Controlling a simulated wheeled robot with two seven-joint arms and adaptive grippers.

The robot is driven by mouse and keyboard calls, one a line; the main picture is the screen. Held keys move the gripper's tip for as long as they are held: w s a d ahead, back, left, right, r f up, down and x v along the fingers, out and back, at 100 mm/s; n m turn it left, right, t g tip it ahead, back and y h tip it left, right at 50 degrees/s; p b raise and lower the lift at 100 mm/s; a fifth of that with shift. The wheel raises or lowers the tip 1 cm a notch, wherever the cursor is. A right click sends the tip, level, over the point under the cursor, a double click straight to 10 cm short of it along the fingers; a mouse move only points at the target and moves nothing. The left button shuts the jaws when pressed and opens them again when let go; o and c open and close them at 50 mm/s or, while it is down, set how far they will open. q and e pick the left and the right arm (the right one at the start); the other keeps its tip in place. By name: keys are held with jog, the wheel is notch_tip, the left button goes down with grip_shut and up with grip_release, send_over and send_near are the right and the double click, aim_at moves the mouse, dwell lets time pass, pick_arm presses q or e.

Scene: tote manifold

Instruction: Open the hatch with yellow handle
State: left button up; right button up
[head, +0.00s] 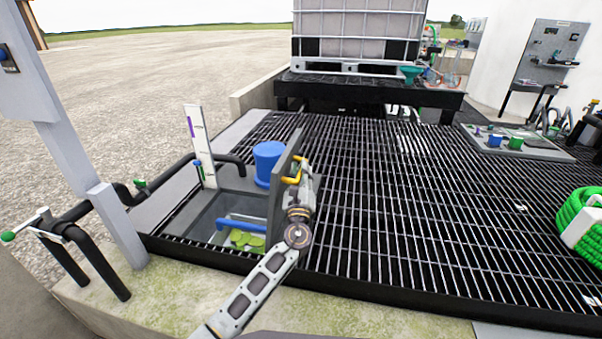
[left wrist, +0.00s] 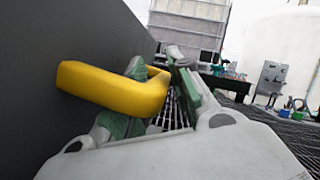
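The grey hatch (head: 284,176) stands upright on its edge, beside a square opening in the grating. Its yellow handle (head: 292,172) is on the right-hand face, towards my left gripper (head: 302,168). In the left wrist view the yellow handle (left wrist: 112,88) sticks out from the grey hatch panel (left wrist: 60,50) and crosses in front of one green-padded finger. The fingers of the left gripper (left wrist: 165,95) are apart, with grating showing between them. Whether the handle touches a finger is unclear. My right gripper is in neither view.
The opening holds a blue pipe (head: 241,224) and green items (head: 246,239). A blue cylinder (head: 268,160) and a white gauge board (head: 201,146) stand behind it. Bare grating (head: 410,210) extends right, with a green hose coil (head: 577,216) at far right. A caged tank (head: 358,35) stands behind.

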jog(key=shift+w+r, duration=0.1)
pick_arm(q)
jog(key=shift+s+f, duration=0.1)
jog(key=shift+s, duration=0.05)
jog(key=v, duration=1.1)
jog(key=shift+s, duration=0.35)
dwell(0.5)
pick_arm(e)
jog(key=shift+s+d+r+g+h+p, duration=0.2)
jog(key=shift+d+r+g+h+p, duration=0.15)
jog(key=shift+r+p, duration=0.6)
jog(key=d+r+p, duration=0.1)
jog(key=p, duration=0.1)
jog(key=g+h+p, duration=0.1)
jog(key=p, duration=0.1)
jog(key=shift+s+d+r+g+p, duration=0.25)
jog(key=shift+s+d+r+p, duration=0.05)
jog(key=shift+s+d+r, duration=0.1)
pick_arm(q)
jog(key=shift+r+p, duration=1.35)
jog(key=shift+r, duration=3.2)
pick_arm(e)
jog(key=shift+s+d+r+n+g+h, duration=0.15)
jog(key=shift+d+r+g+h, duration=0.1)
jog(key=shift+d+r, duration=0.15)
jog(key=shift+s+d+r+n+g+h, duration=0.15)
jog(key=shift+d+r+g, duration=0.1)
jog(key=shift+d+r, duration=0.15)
